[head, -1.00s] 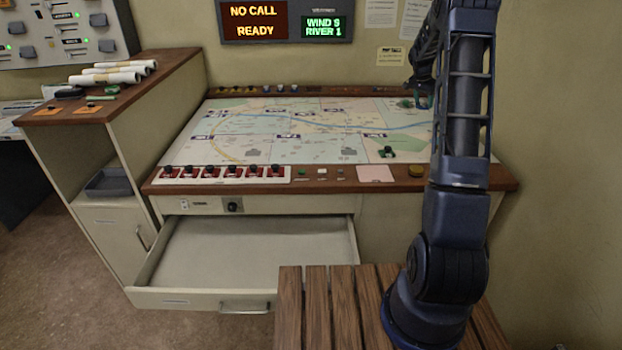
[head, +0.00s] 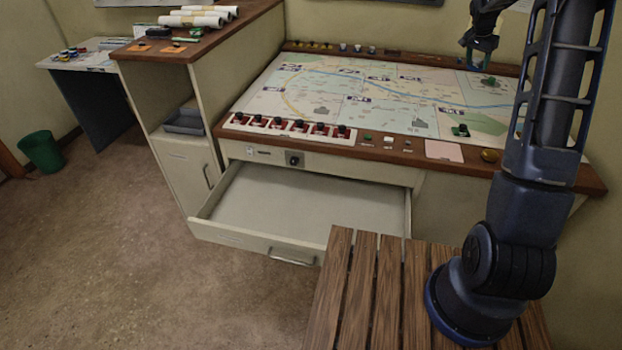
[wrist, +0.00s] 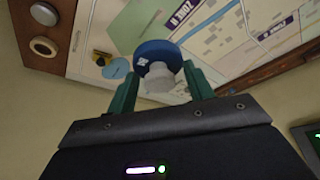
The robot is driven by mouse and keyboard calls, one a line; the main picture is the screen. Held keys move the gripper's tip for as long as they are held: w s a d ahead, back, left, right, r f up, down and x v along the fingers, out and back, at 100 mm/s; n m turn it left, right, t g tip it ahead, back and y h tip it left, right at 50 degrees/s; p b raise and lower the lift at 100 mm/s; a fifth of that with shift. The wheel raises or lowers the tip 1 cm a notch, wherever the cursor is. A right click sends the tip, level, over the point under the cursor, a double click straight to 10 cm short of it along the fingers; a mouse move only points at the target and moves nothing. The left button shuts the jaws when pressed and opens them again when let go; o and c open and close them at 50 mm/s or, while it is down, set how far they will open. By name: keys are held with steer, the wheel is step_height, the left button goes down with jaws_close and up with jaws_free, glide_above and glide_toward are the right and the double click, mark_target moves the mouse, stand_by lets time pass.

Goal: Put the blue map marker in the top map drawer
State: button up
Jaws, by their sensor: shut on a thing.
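The blue map marker (wrist: 158,55) shows in the wrist view as a round blue disc with a pale grip, between the two green fingertips. My gripper (wrist: 162,85) is shut on it. In the head view my gripper (head: 481,45) is above the back right of the map; the marker is too small to make out there. The top map drawer (head: 305,200) is pulled out at the front of the console, left of my arm. Its visible floor is bare.
The map table (head: 375,95) lies between gripper and drawer, with green markers (head: 461,130) on it. Red switches (head: 290,125) line its front edge. A slatted wooden surface (head: 345,290) stands before the drawer's right part. A taller cabinet (head: 235,75) is at left.

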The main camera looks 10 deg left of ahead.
steer(key=s+a+n+y, duration=0.1)
steer(key=s+a+n, duration=0.15)
steer(key=a, duration=0.85)
steer(key=s+a+n, duration=0.2)
steer(key=s+a, duration=0.1)
steer(key=a, duration=0.7)
steer(key=n+y, duration=0.5)
steer(key=n, duration=0.8)
glide_above(287, 222)
steer(key=d, duration=0.1)
steer(key=shift+m, duration=0.25)
steer(key=f, duration=3.4)
steer(key=s+f, duration=0.1)
steer(key=f, duration=1.7)
steer(key=shift+d, duration=0.1)
steer(key=shift+f, duration=0.2)
steer(key=o, duration=1)
